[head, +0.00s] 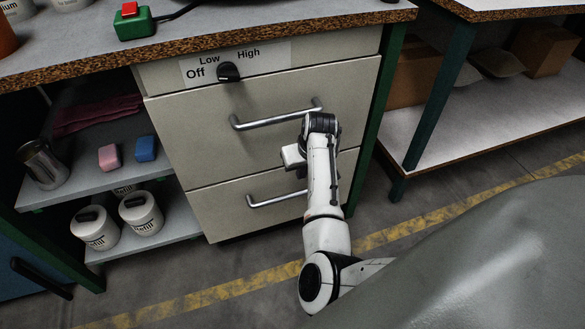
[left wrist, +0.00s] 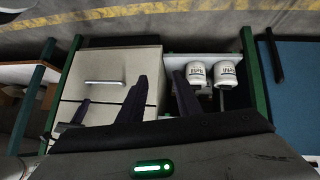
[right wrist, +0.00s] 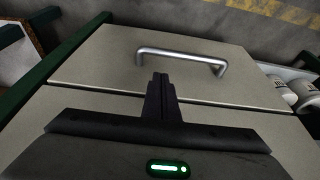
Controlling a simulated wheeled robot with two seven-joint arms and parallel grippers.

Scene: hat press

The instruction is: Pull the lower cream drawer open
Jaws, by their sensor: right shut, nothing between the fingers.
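The lower cream drawer (head: 225,217) is flush with the cabinet front and looks closed. Its silver bar handle (head: 268,201) shows in the head view, with its right end hidden behind my right arm. In the right wrist view the whole handle (right wrist: 180,54) is clear. My right gripper (right wrist: 159,78) is shut and empty, its tips pointing at the drawer just beside the handle's bar, not around it. My left gripper (left wrist: 162,88) is open and empty. It shows only in the left wrist view, with the lower drawer's handle (left wrist: 103,82) off to the left.
The upper drawer (head: 200,130) has a similar handle (head: 275,118) and is closed. A knob (head: 228,72) sits above it. Open shelves with white jars (head: 141,213) and sponges stand on the left. A green leg (head: 378,130) edges the cabinet on the right. Floor before it is clear.

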